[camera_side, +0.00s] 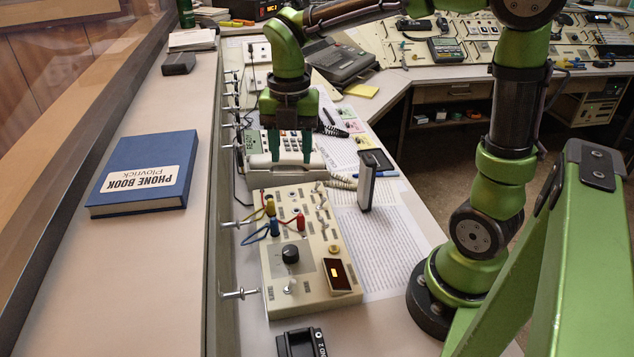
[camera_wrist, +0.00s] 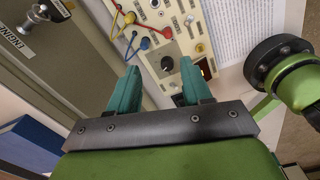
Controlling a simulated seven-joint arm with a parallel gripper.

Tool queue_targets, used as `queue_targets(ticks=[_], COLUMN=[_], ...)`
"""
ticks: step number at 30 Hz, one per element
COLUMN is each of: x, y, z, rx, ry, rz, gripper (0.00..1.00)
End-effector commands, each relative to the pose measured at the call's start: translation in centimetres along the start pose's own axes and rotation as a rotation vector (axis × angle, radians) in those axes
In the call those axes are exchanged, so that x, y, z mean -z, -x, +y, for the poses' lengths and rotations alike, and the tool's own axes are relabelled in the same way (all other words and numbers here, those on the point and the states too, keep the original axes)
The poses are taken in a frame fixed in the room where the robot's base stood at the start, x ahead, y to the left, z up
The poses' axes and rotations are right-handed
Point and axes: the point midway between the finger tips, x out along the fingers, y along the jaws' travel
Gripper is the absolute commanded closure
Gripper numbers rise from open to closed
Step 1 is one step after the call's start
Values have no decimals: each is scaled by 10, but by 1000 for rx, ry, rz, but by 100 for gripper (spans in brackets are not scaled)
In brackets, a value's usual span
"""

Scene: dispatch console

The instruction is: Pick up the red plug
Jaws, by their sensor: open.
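The red plug (camera_side: 301,221) stands in the cream control panel (camera_side: 312,256), right of a yellow plug (camera_side: 270,206) and a blue plug (camera_side: 274,228). In the wrist view the red plug (camera_wrist: 167,33) shows beyond the fingertips, with a red cord attached. The yellow plug (camera_wrist: 130,17) and blue plug (camera_wrist: 144,43) are to its left there. My gripper (camera_side: 291,158) has green fingers pointing down and appears over the desk telephone, behind the panel. In the wrist view my gripper (camera_wrist: 159,68) is open, with nothing between its fingers.
The telephone (camera_side: 262,170) is close under or behind the fingers. A grey upright object (camera_side: 366,182) stands right of the panel. The panel has a black knob (camera_side: 290,254) and toggle switches. A blue phone book (camera_side: 145,170) lies on the left ledge.

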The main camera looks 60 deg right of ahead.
Motion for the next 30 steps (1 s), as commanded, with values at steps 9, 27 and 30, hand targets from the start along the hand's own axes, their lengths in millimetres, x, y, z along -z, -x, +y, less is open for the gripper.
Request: queue_targets(ticks=[9, 27, 30], x=[2, 2, 2], y=[-4, -110, -115], z=[-3, -6, -6], rx=[19, 17, 16], ry=[284, 281, 281], rz=[8, 9, 8], gripper=[51, 51, 51])
